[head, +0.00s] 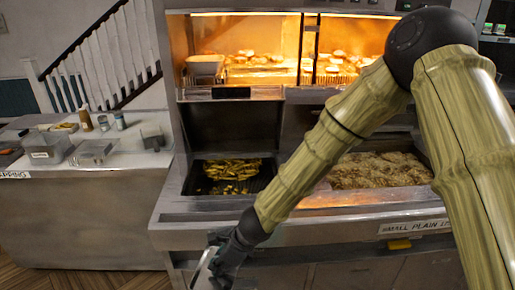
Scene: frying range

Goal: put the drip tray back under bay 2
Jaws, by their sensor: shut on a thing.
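My gripper (222,258) is low at the front of the frying range (330,230), left of the picture's middle. It is shut on a thin, pale metal piece, which looks like the drip tray (203,268). Only a narrow tilted edge of it shows; the rest is cut off by the frame or hidden by the gripper. The range has a left bay (205,187) with golden fried pieces on a dark rack and a right bay (385,170) full of pale brown fried food. No bay number is readable, so I cannot tell which is bay 2.
My arm crosses in front of the range and hides its middle. A lit warming cabinet (270,58) with food stands above. A side counter (85,205) at left holds clear tubs (47,147) and bottles (86,120). A yellow item (399,244) is on the range's front. Wooden floor shows bottom left.

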